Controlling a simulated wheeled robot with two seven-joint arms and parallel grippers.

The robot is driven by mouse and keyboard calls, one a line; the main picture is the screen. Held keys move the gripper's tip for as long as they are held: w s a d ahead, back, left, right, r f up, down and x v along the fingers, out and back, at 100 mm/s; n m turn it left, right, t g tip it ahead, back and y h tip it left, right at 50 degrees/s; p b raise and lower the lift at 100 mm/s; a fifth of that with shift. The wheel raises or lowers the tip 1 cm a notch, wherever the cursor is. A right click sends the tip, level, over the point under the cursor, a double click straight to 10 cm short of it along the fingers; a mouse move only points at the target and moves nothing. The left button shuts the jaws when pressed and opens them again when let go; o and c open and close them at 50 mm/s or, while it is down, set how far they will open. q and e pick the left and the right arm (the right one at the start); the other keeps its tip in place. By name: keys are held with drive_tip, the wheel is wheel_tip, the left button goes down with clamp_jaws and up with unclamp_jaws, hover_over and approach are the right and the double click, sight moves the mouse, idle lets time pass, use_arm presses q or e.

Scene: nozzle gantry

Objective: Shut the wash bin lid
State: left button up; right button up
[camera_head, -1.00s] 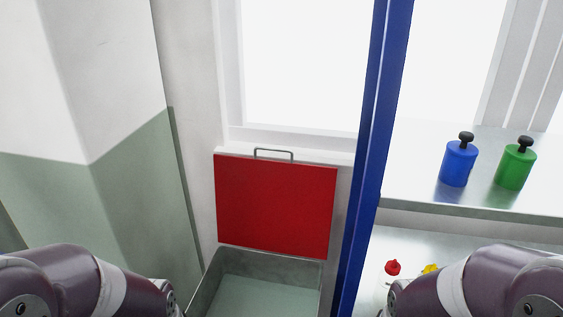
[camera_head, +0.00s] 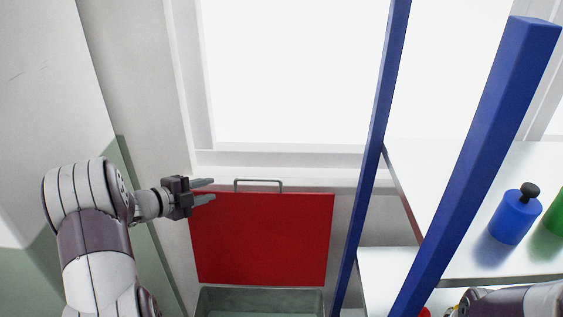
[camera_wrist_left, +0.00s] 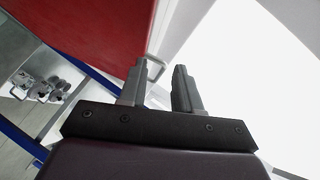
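The wash bin's red lid (camera_head: 262,240) stands upright and open at the back of the bin (camera_head: 225,302). A grey wire handle (camera_head: 258,185) is on the lid's top edge. My left gripper (camera_head: 208,191) is at the lid's upper left corner, left of the handle, with its fingers pointing right. In the left wrist view its two fingers (camera_wrist_left: 157,85) are apart with nothing between them. The lid (camera_wrist_left: 100,32) and its handle (camera_wrist_left: 155,69) show beyond the fingers there. My right arm shows at the bottom right, but its gripper is out of view.
Blue posts (camera_head: 374,150) rise right of the bin. A blue bottle (camera_head: 515,214) and a green bottle (camera_head: 555,215) stand on the shelf at the right. A wall is close on the left. A bright window is behind the lid.

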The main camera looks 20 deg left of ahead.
use_arm(q)
drive_tip(key=m+h+p, duration=0.1)
drive_tip(key=m+h, duration=0.1)
approach(251, 180)
drive_tip(key=p+x, duration=0.1)
drive_tip(key=x, duration=0.2)
drive_tip(key=p+x, duration=0.1)
drive_tip(key=x, duration=0.2)
drive_tip(key=p+x, duration=0.1)
drive_tip(key=x, duration=0.2)
drive_tip(key=shift+w+a+f, duration=0.1)
drive_tip(key=shift+w, duration=0.35)
drive_tip(key=shift+d, duration=0.55)
drive_tip(key=shift+w+a+f, duration=0.1)
drive_tip(key=shift+w+a, duration=0.05)
drive_tip(key=shift+w+f, duration=0.1)
drive_tip(key=shift+c, duration=1.2)
clamp_jaws()
use_arm(e)
drive_tip(key=r, duration=0.1)
drive_tip(key=s+r, duration=0.1)
drive_tip(key=d+r, duration=0.1)
drive_tip(key=r, duration=0.1)
drive_tip(key=shift+s+d+r, duration=0.1)
drive_tip(key=shift+s, duration=0.1)
